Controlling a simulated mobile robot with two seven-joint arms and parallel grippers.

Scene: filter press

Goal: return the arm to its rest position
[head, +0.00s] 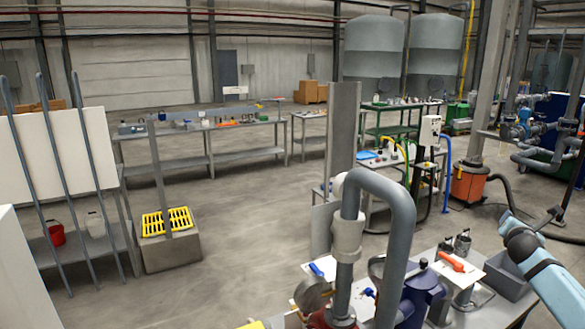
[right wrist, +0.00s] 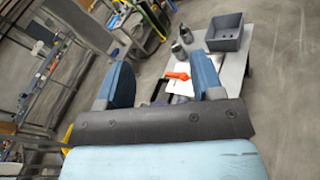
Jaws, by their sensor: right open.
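My right arm (head: 550,279) comes in from the lower right in the head view, its light blue link raised beside the near workbench. My right gripper (right wrist: 165,65) shows in the right wrist view as two blue fingers spread wide on a dark palm. Nothing is between the fingers; it is open and empty. The bench top with an orange-handled tool (right wrist: 177,76) lies beyond and below the fingers, apart from them. My left arm and gripper are not in view.
The near bench carries a grey bin (head: 511,275), metal cups (head: 463,244) and an orange tool (head: 451,261). A thick grey pipe (head: 397,240) rises at the front centre. An orange vacuum (head: 469,184) stands behind. The central floor is clear.

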